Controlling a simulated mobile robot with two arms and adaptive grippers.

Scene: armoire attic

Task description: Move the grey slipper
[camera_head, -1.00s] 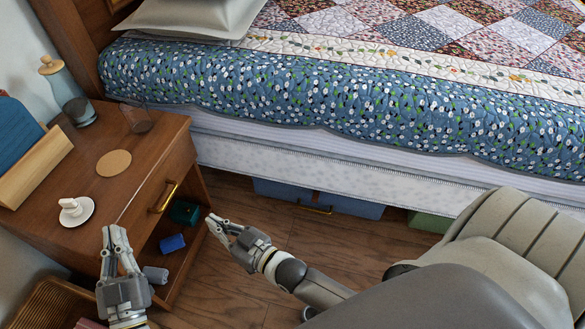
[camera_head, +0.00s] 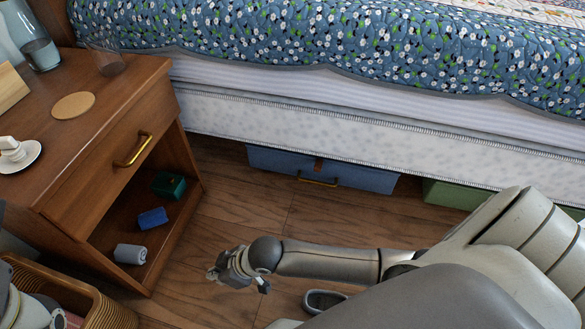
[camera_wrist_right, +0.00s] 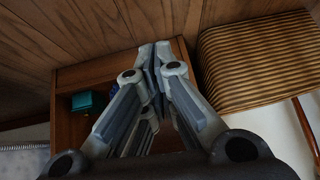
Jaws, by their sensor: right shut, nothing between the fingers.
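The grey slipper (camera_head: 322,299) lies on the wooden floor in the head view, just below my right forearm. Only its rounded, open-topped end shows; the rest is hidden by my own body. My right gripper (camera_head: 238,280) is left of the slipper, low in front of the nightstand, and does not touch the slipper. In the right wrist view its fingers (camera_wrist_right: 157,55) meet with nothing between them. The slipper is not visible in that view. My left gripper (camera_head: 45,312) is at the lower left corner, partly cut off, over a wicker basket; its fingers are unclear.
The nightstand (camera_head: 98,165) has an open shelf holding a green box (camera_head: 169,186), a blue roll (camera_head: 153,217) and a grey roll (camera_head: 130,254). The wicker basket (camera_head: 100,308) stands in front. Blue (camera_head: 330,171) and green (camera_head: 453,194) boxes sit under the bed. The middle floor is bare.

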